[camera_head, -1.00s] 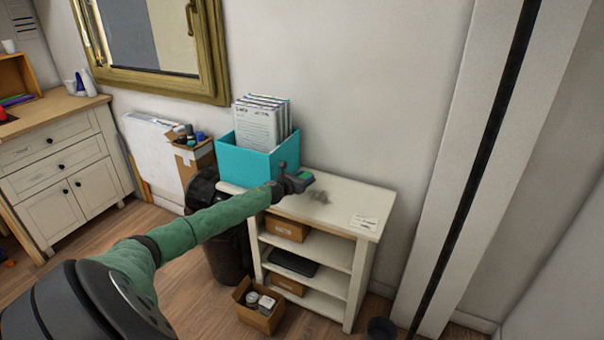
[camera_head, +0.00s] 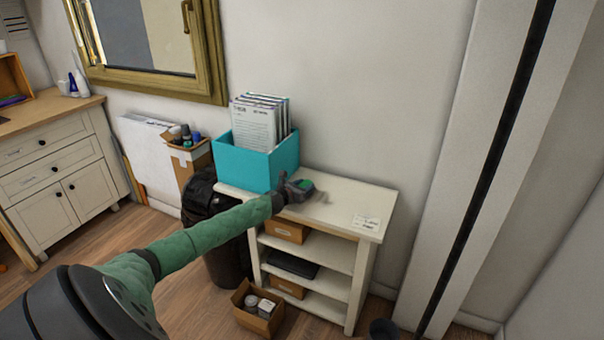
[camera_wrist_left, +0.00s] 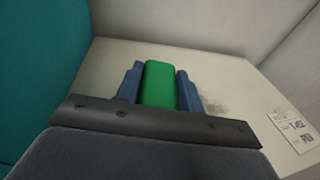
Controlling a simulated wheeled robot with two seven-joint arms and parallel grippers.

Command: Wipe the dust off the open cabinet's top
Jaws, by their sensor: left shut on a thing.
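The open cabinet (camera_head: 372,200) is a white shelf unit against the wall; its pale top also shows in the left wrist view (camera_wrist_left: 235,78). A grey dust smudge (camera_wrist_left: 207,103) lies on the top, just right of my gripper, partly hidden by it. My left gripper (camera_head: 304,186) is low over the top, beside the teal box. In the left wrist view its blue fingers (camera_wrist_left: 160,85) are shut on a green block-like wiper (camera_wrist_left: 159,84). I cannot tell whether the wiper touches the surface. My right gripper is not in view.
A teal box (camera_head: 262,163) with upright papers stands on the cabinet's left end. A white label card (camera_head: 366,222) lies at the right front. Small boxes (camera_head: 286,229) and a dark flat item (camera_head: 292,265) sit on the shelves. An open carton (camera_head: 257,309) is on the floor.

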